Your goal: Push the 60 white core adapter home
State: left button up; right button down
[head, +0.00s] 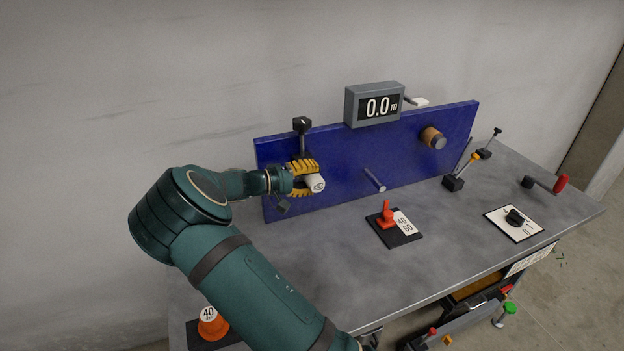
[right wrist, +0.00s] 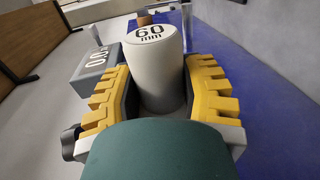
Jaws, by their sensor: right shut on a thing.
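The white core adapter (head: 317,184), marked 60 mm, is at the left part of the upright blue panel (head: 340,165). In the right wrist view the white adapter (right wrist: 155,75) stands between the yellow fingers, its labelled end facing outward. My right gripper (head: 305,178) is shut on it. Whatever the adapter sits on is hidden behind it and the fingers, so I cannot tell how far it is on. My left gripper is not in view.
A grey peg (head: 374,180) and a brown spool (head: 433,139) stick out from the panel. A display (head: 375,104) reads 0.0 m. An orange 40 adapter (head: 212,324) stands front left. A red lever (head: 387,214), a black knob (head: 514,217) and a red-handled crank (head: 546,184) stand on the grey table.

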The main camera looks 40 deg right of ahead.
jog(key=shift+w+d, duration=0.2)
jog(key=shift+w, duration=0.3)
jog(key=shift+c, duration=2.1)
grip_release()
jog(key=v, duration=1.2)
